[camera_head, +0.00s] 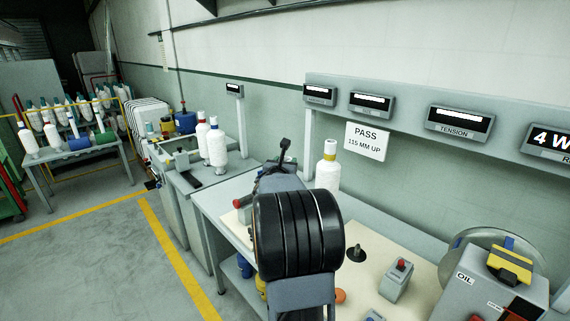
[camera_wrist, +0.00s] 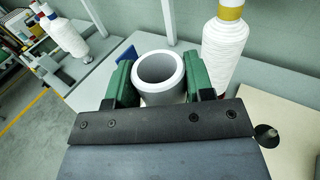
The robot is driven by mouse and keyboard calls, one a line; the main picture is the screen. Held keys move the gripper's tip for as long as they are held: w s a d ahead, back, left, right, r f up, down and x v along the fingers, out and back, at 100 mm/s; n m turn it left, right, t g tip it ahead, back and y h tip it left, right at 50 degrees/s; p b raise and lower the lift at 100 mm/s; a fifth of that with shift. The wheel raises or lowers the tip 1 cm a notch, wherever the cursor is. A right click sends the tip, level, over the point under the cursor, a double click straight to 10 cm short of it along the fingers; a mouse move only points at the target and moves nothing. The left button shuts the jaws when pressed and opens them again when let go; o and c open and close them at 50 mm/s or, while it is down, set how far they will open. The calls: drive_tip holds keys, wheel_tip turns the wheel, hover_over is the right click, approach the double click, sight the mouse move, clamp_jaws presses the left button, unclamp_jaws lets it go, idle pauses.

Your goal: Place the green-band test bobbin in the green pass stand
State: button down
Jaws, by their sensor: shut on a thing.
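My gripper (camera_wrist: 162,82) is shut on a white hollow tube (camera_wrist: 160,69), with one green-faced finger on each side. Its open round top faces the wrist camera. Its lower part is hidden, and no green band shows on it, so I cannot tell its band colour. In the head view my own arm hides the gripper and the held tube. A white PASS sign reading 115 MM UP (camera_head: 367,140) hangs on the wall rail. I cannot make out a green pass stand in either view.
A yellow-banded white bobbin (camera_head: 328,168) stands upright behind my arm, close to the gripper's right in the wrist view (camera_wrist: 222,55). White bobbins (camera_head: 217,145) stand left.

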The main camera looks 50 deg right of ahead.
idle(0.3)
drive_tip(key=shift+c, duration=2.4)
unclamp_jaws()
drive_tip(key=shift+f, duration=0.15)
